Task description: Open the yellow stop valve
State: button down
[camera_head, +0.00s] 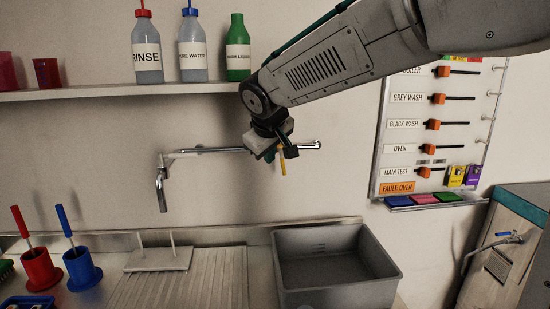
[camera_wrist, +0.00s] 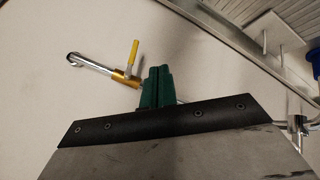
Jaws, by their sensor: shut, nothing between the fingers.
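The yellow stop valve has a yellow lever (camera_head: 283,163) that shows just below my gripper in the head view. In the wrist view the yellow lever (camera_wrist: 132,54) sticks out from a brass valve body (camera_wrist: 125,78) on a chrome pipe (camera_wrist: 90,64). My gripper (camera_wrist: 155,85) has green fingers that are shut and empty. The fingertips are close to the valve body, right of the lever in the wrist view. I cannot tell whether they touch it. My gripper (camera_head: 270,152) hides part of the pipe and the valve body in the head view.
The pipe leads left to a tap spout (camera_head: 161,185). Below stand a grey basin (camera_head: 340,292) and a ribbed drainboard (camera_head: 200,285). A shelf (camera_head: 110,94) with bottles is above. A labelled switch board (camera_head: 395,160) hangs at right. The wall around the valve is bare.

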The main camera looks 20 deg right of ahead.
aim_at(282, 162)
jog(key=w+d+f, duration=0.5)
jog(key=w+f, duration=0.1)
jog(key=w, duration=0.1)
jog(key=shift+s+d+f+n+h, duration=0.15)
jog(key=shift+d+n+h, duration=0.15)
jog(key=shift+h, duration=0.5)
dwell(0.5)
jog(key=d+n+h, duration=0.1)
jog(key=h, duration=0.2)
jog(key=d+r+n+h, duration=0.1)
jog(key=n+h, duration=0.1)
jog(key=h, duration=0.2)
jog(key=d+r+n+h, duration=0.1)
jog(key=n+h, duration=0.1)
jog(key=h, duration=0.2)
jog(key=shift+s, duration=0.25)
dwell(1.0)
